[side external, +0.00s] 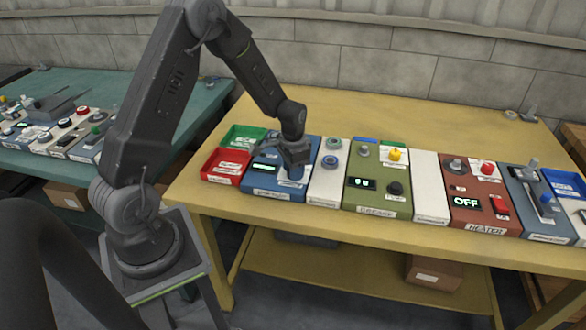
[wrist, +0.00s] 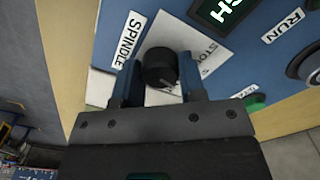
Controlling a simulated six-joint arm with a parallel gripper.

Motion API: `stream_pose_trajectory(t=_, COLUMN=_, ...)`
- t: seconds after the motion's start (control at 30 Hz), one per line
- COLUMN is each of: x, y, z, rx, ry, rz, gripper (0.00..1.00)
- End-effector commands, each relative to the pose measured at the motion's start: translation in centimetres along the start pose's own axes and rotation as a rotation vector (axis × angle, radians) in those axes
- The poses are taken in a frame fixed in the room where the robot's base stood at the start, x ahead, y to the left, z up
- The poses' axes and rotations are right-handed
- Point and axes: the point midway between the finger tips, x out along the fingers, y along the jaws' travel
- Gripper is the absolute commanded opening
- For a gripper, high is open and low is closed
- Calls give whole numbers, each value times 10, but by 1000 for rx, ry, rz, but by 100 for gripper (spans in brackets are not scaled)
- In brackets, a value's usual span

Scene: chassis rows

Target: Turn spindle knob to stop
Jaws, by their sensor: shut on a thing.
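The spindle knob (wrist: 160,68) is a black round knob on a blue panel, beside a white "SPINDLE" label (wrist: 128,40) and a partly covered "STOP" label (wrist: 208,60) in the wrist view. My gripper (wrist: 158,85) has a finger on each side of the knob and is shut on it. In the side external view my gripper (side external: 293,172) reaches down to the front right of the blue spindle panel (side external: 262,187) and hides the knob. The knob's pointer direction cannot be made out clearly.
A green display (wrist: 222,10) and a "RUN" label (wrist: 283,27) are on the same panel. Red (side external: 224,166) and green (side external: 243,137) trays stand at its left. A white panel (side external: 328,180) and the olive panel (side external: 376,190) stand close at its right.

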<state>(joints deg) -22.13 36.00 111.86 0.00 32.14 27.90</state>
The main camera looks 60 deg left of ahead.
Motion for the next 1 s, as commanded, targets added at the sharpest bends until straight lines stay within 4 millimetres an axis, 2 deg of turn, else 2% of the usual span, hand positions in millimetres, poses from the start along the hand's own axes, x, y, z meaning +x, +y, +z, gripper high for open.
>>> stream_pose_trajectory(t=1.0, x=0, y=1, z=0, rx=-924, ry=0, rz=0, gripper=14)
